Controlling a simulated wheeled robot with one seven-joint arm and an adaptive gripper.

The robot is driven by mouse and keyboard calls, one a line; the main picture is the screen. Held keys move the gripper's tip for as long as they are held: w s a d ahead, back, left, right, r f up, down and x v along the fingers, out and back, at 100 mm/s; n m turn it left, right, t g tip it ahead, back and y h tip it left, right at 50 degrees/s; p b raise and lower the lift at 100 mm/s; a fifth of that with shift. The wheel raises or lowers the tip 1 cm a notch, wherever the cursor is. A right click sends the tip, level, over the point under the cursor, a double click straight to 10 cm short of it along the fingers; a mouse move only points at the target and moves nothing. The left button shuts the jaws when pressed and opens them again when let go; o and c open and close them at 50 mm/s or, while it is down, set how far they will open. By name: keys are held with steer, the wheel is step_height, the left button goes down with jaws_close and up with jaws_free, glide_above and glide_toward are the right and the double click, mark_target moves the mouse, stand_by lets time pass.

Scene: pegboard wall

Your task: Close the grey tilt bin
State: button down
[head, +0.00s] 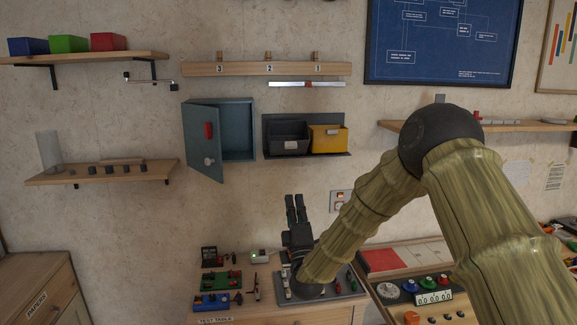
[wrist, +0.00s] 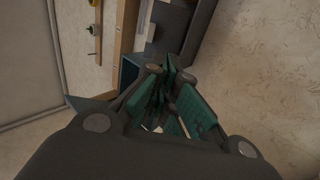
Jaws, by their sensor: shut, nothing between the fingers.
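The grey tilt bin (head: 287,146) sits at the left of a dark wall holder, beside a yellow bin (head: 328,145). Its dark open top shows in the head view; how far it leans out is hard to tell. My gripper (head: 295,201) is below the bins, apart from them, with its fingers pointing up. The fingers are together and empty. In the wrist view my gripper (wrist: 165,85) fills the lower middle and hides part of the wall; a dark grey shape shows beyond the fingertips, too unclear to name.
A blue-grey cabinet (head: 237,131) with its door (head: 203,153) swung open is left of the bins. A numbered peg rail (head: 250,69) and a light bar (head: 306,84) are above. A test table (head: 245,314) with small devices lies below. The wall between gripper and bins looks clear.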

step_height(320, 180, up, 2)
steer(key=p, duration=0.5)
glide_toward(287, 148)
steer(key=shift+t, duration=0.4)
steer(key=x, duration=0.5)
steer(key=shift+w, duration=0.45)
steer(key=shift+w+a+r, duration=0.1)
steer(key=shift+w+r, duration=0.35)
steer(key=shift+w, duration=0.15)
steer(key=shift+r+g, duration=0.25)
steer(key=shift+g, duration=0.15)
